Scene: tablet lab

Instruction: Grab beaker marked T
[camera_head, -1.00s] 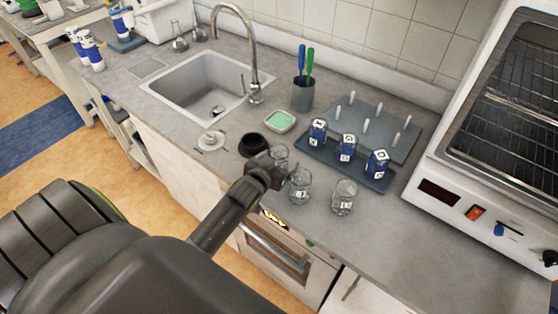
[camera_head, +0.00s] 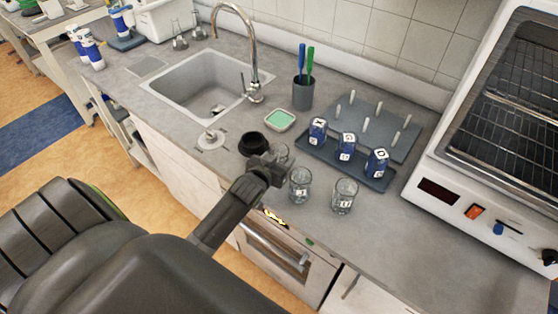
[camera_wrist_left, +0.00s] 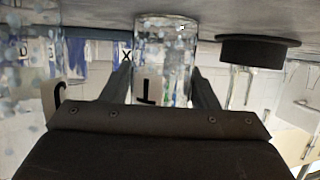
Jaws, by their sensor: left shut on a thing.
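The glass beaker marked T (camera_wrist_left: 163,48) stands between the fingers of my left gripper (camera_wrist_left: 161,78) in the left wrist view, where the picture is upside down and the T shows dark on the glass. My left gripper is shut on this beaker. In the head view, my left gripper (camera_head: 272,167) reaches over the counter's front part, and it hides most of the beaker (camera_head: 281,151). Two other clear beakers, one at the left (camera_head: 300,184) and one at the right (camera_head: 344,196), stand to its right on the counter. My right gripper is not in view.
A black round dish (camera_head: 252,144) sits close to the left of the held beaker. Behind are a blue tray (camera_head: 328,168) with three blue labelled bottles, a pegged rack (camera_head: 382,122) and a pen cup (camera_head: 303,95). A sink (camera_head: 205,88) lies left, an oven (camera_head: 470,190) right.

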